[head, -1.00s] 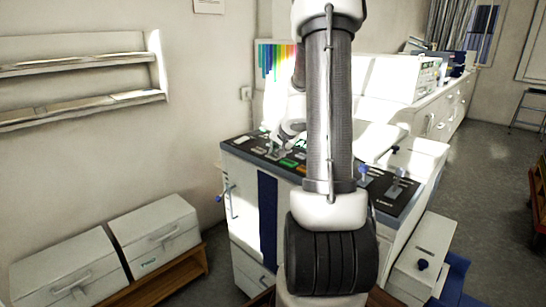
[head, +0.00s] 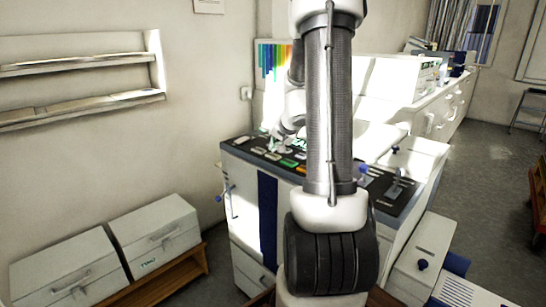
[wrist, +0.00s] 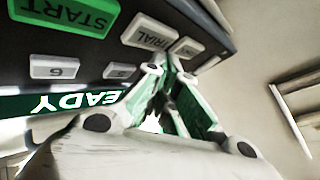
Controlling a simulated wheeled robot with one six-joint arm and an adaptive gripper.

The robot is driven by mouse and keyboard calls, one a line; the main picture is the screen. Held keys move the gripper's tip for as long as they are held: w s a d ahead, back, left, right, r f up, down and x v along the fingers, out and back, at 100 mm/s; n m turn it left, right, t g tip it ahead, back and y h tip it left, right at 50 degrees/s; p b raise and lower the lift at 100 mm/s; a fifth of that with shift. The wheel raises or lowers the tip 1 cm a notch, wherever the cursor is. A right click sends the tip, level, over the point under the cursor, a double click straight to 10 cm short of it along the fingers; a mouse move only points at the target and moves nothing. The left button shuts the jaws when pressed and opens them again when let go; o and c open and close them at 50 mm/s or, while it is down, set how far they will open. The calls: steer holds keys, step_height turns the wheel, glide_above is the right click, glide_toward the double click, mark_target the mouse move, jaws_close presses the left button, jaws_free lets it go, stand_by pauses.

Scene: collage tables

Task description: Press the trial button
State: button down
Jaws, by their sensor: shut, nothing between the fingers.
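The trial button (wrist: 150,34) is a pale key marked TRIAL on the dark control panel (wrist: 95,45). My gripper (wrist: 166,72) is shut and empty, its fingertips close to the near edge of the trial button in the wrist view. I cannot tell whether they touch it. In the head view my gripper (head: 268,143) is low over the left part of the panel (head: 372,192), partly hidden by my arm. The trial button cannot be picked out there.
A green START button (wrist: 65,14), keys 6 (wrist: 60,67) and 5 (wrist: 118,71), another pale key (wrist: 187,48) and a green READY display (wrist: 70,103) are near. A wall (head: 205,90) stands behind the panel. White boxes (head: 155,232) sit at left.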

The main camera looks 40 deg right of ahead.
mark_target(276, 155)
steer(key=shift+r, duration=2.5)
